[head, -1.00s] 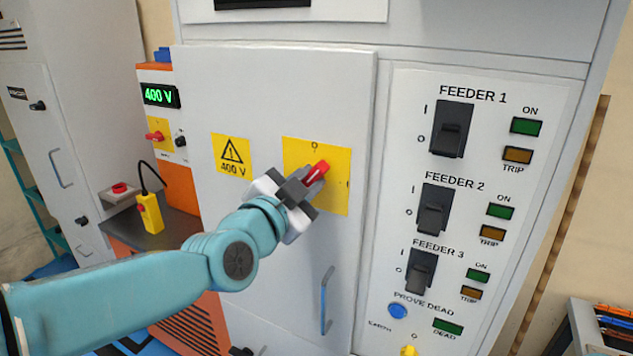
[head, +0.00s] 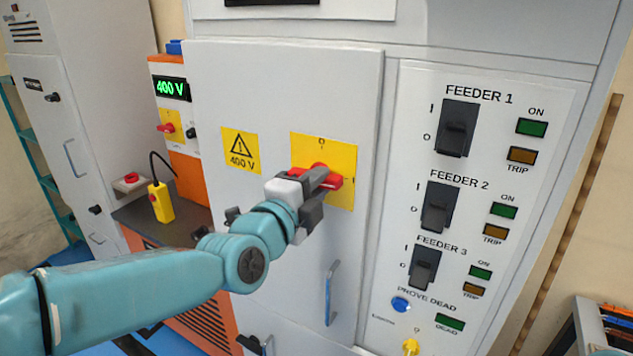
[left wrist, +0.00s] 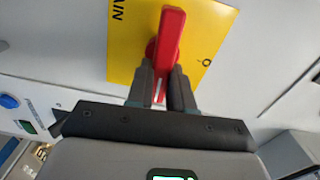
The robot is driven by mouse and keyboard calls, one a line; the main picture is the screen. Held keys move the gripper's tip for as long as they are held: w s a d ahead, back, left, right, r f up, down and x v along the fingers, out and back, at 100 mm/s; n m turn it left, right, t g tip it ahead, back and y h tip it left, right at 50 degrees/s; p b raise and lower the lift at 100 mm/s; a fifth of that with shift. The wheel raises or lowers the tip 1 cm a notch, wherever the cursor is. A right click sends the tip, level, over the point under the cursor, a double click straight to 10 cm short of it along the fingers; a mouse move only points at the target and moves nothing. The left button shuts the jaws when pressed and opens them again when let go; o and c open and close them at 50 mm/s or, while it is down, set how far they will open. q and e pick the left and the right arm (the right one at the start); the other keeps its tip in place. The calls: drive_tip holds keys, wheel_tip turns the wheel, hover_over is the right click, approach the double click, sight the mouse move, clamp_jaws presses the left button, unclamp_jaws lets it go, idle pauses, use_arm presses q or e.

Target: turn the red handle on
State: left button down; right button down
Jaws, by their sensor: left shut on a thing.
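The red handle (head: 334,184) is a rotary lever on a yellow plate (head: 340,153) on the grey cabinet door. In the head view it lies nearly level, with one end toward the small mark at the plate's right edge. The plate has an O at its top. My left gripper (head: 322,180) is shut on the handle and hides part of it. In the left wrist view the red handle (left wrist: 169,36) stands between my left fingers (left wrist: 162,88), with the O to its right. My right gripper is not in view.
A yellow 400 V warning label (head: 241,151) is left of the plate. A blue door pull (head: 331,292) is below. The feeder panel (head: 468,210) with black switches is to the right. A yellow pendant (head: 161,202) stands on a bench at left.

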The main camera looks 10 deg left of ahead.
use_arm(q)
drive_tip(key=shift+r+m, duration=0.1)
drive_tip(key=shift+m, duration=0.5)
drive_tip(key=c, duration=1.1)
unclamp_jaws()
drive_tip(key=shift+o, duration=0.5)
drive_tip(key=shift+w, duration=0.1)
drive_tip(key=b+v, duration=0.2)
drive_tip(key=v, duration=1.4)
